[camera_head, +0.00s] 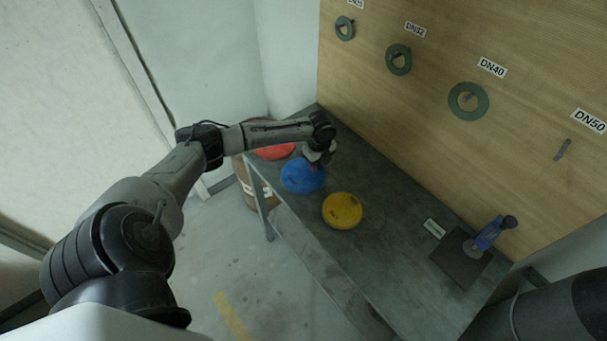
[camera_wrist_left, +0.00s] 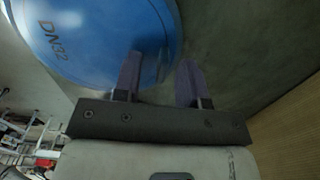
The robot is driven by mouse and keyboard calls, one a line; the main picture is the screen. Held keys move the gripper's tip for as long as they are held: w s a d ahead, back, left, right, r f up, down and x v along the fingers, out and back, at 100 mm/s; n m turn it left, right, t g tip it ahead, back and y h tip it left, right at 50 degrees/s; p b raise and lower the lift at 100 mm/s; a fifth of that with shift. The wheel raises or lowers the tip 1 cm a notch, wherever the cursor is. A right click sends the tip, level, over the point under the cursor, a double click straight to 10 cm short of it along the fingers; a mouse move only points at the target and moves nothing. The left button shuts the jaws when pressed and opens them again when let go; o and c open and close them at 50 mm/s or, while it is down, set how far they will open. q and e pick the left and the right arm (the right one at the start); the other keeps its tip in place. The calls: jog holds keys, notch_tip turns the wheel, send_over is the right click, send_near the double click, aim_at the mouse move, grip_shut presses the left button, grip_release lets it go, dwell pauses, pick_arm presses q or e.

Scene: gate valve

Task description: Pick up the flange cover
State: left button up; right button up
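Three round flange covers rest on the grey table: a red one (camera_head: 274,152), a blue one (camera_head: 301,176) and a yellow one (camera_head: 342,211). The blue cover (camera_wrist_left: 95,35) is marked DN32 in the left wrist view. My left gripper (camera_head: 318,160) is at the far side of the blue cover. In the left wrist view its fingers (camera_wrist_left: 158,80) stand apart, one in front of the blue cover and the other past its rim. I cannot tell whether either finger touches it. My right gripper is not in view.
The table (camera_head: 385,250) stands against a wooden board (camera_head: 450,45) with green rings (camera_head: 468,101) and DN labels. A blue valve-like device (camera_head: 488,233) stands on a dark plate (camera_head: 460,263) at the right. Bare tabletop lies between the yellow cover and the plate.

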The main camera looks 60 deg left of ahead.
pick_arm(q)
grip_shut()
dwell(0.3)
jog(key=shift+r, duration=0.1)
